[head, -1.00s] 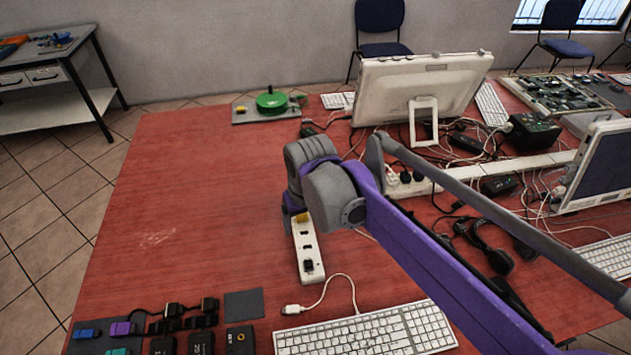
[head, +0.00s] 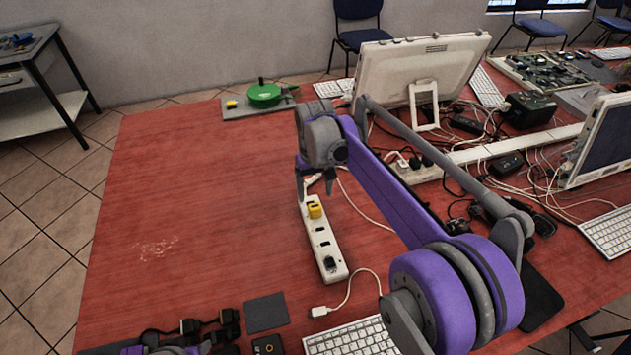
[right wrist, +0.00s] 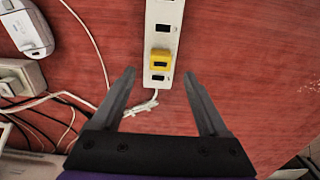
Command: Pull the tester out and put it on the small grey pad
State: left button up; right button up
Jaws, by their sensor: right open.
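The tester is a small yellow plug-in block (head: 315,211) seated near the far end of a white power strip (head: 324,242). In the right wrist view the tester (right wrist: 160,61) is just beyond my fingertips, roughly centred between them. My right gripper (head: 315,188) is open and empty above the far end of the strip, pointing down. Its two fingers (right wrist: 159,76) spread on either side of the strip. The small grey pad (head: 266,312) lies flat and bare on the red table, left of the strip's near end.
A dark plug (head: 330,263) sits in the strip's near end. A white cable with a connector (head: 321,311) lies between strip and pad. A keyboard (head: 345,341) is in front. Monitors and cables crowd the right. The table (head: 190,190) left of the strip is clear.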

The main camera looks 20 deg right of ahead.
aim_at(315, 206)
notch_tip(315, 206, down, 7)
jog(key=shift+r+b, duration=0.1)
jog(key=shift+b, duration=0.2)
grip_shut()
dwell(0.7)
